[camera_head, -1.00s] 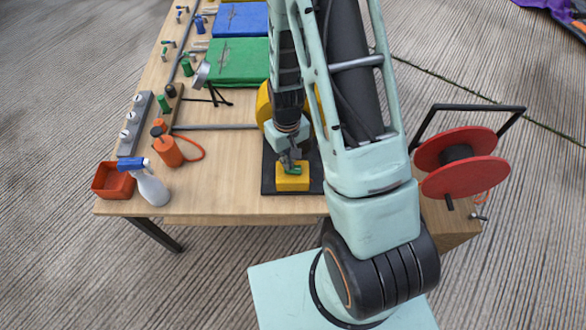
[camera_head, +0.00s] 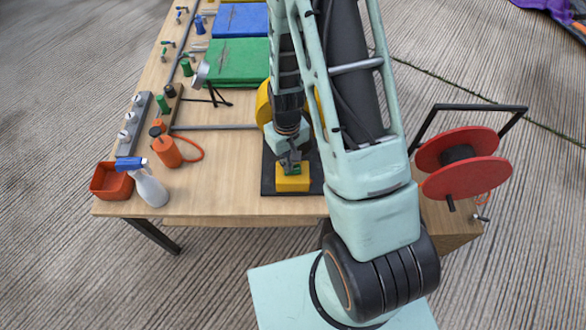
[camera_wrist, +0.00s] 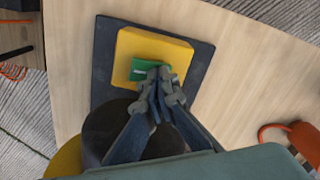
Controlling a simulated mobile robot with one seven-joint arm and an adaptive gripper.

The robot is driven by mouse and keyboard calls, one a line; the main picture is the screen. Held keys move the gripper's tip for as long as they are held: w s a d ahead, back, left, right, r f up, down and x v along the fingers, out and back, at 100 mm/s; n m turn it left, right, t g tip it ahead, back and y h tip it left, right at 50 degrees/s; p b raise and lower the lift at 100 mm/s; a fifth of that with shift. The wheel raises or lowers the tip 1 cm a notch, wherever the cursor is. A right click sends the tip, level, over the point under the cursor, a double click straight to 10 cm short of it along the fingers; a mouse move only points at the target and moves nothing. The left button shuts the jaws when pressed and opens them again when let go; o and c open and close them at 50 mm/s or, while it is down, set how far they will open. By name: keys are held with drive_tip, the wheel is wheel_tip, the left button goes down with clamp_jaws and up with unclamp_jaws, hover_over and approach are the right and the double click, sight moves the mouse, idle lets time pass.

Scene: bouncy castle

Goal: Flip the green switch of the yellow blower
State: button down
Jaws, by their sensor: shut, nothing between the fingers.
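The yellow blower's front box (camera_head: 292,184) sits on a black base plate (camera_head: 268,178) near the table's front edge. The green switch (camera_head: 295,170) is on top of this box; it also shows in the wrist view (camera_wrist: 143,69), partly hidden by my fingertips. My gripper (camera_head: 290,160) is shut and empty, pointing down at the switch. In the wrist view its fingertips (camera_wrist: 158,76) are at the switch's edge; whether they touch it I cannot tell. A round yellow part of the blower (camera_head: 263,103) shows behind my arm, mostly hidden.
A white spray bottle (camera_head: 150,184), a red bin (camera_head: 111,181) and an orange canister (camera_head: 167,151) stand at the table's left. Green (camera_head: 238,62) and blue (camera_head: 241,20) folded sheets lie behind. A red reel (camera_head: 466,164) stands at right.

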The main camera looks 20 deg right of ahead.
drive_tip(key=shift+r+p, duration=2.25)
drive_tip(key=shift+r, duration=1.25)
